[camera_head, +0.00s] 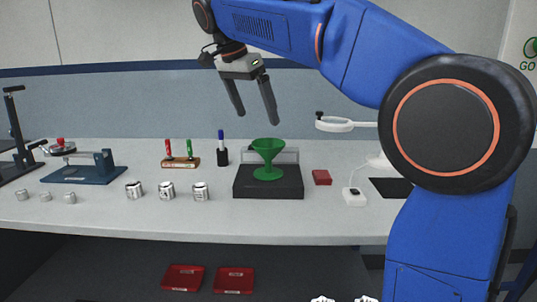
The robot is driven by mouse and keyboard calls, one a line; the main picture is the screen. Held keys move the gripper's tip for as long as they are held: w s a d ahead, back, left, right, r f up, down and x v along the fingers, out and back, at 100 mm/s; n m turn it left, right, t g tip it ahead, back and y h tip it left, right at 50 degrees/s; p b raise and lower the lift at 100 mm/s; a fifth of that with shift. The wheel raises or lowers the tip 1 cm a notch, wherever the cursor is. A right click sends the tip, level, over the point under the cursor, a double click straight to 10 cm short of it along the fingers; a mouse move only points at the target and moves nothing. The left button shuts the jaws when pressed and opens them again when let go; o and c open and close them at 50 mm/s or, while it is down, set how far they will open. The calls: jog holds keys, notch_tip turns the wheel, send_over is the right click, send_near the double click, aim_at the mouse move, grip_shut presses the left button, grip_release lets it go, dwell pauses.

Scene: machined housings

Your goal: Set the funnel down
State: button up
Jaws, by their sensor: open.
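The green funnel (267,154) stands upright, wide mouth up, on the dark block (268,193) on the bench.
On the bench (235,220) are several metal cylinders (166,190), a rack of red and green tools (180,161), a blue-capped marker in a holder (222,157), a red block (322,177) and a white box (353,197). A white ring (335,124) stands right.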

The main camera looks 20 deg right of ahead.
aim_at(267, 143)
jog(key=x, duration=1)
jog(key=shift+d+f, duration=0.1)
jog(key=shift+f, duration=0.05)
jog(key=shift+x, duration=2.7)
jog(key=shift+d, duration=0.2)
jog(key=c, duration=1.2)
jog(key=shift+c, duration=0.2)
notch_tip(267, 143, up, 10)
jog(key=shift+r, duration=0.1)
